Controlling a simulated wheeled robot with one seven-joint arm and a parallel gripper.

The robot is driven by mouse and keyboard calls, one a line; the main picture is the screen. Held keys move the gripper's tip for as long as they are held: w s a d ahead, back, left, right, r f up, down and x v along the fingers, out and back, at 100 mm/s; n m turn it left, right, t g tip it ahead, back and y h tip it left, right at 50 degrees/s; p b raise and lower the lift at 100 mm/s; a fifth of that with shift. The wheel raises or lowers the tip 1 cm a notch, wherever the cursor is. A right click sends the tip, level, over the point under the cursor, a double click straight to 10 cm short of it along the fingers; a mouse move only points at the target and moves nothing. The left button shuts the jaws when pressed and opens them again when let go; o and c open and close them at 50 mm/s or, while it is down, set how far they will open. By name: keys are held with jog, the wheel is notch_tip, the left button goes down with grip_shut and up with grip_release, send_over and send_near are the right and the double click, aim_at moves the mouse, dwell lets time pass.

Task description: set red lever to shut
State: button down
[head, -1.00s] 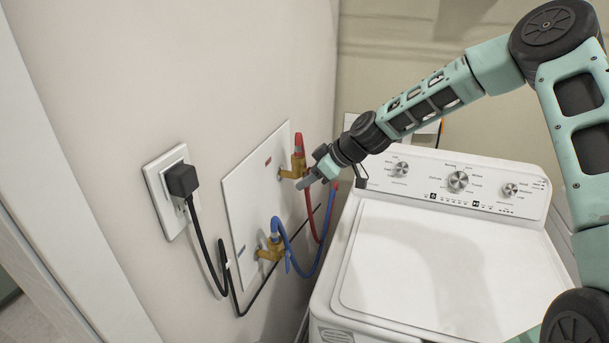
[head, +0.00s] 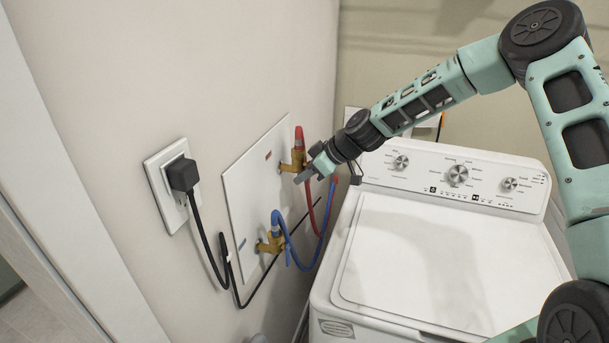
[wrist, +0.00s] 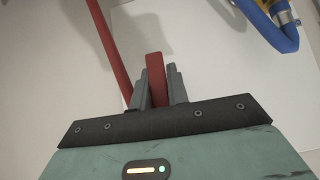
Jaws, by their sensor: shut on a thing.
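The red lever (wrist: 154,62) shows in the wrist view as a narrow red bar standing between the two grey fingers of my gripper (wrist: 157,76). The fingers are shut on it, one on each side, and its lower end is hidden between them. In the head view my gripper (head: 302,178) is at the upper brass valve (head: 291,167) on the white wall panel (head: 248,170). There the fingers and wrist cover the lever's place, so its angle cannot be read. A red upright piece (head: 299,137) rises above that valve.
A red hose (wrist: 108,42) runs close beside my fingers. Below is a second brass valve (head: 268,243) with a blue hose (head: 308,262). A black plug and cord (head: 183,176) are on the left. A white washer (head: 440,255) stands on the right, beneath my arm.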

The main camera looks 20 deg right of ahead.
aim_at(301, 169)
jog(key=shift+s+a+r+m+g+y+b, duration=0.3)
jog(key=shift+s+r+m+g+y+b, duration=0.15)
jog(key=shift+m+g+y+b, duration=1.15)
jog(key=shift+s+a+r+m+g+y+b, duration=0.3)
jog(key=shift+r+m+g+y+b, duration=0.25)
jog(key=shift+m+g+y+b, duration=0.8)
jog(key=shift+s+a+r+m+g+y+b, duration=0.25)
jog(key=shift+s+r+m+g+y+b, duration=0.5)
jog(key=shift+m+y+b, duration=1.15)
jog(key=shift+w+f+n+y+p, duration=0.15)
jog(key=shift+w+n+y+p, duration=0.2)
jog(key=shift+y, duration=0.1)
jog(key=c, duration=1.4)
grip_release()
jog(key=shift+o, duration=0.2)
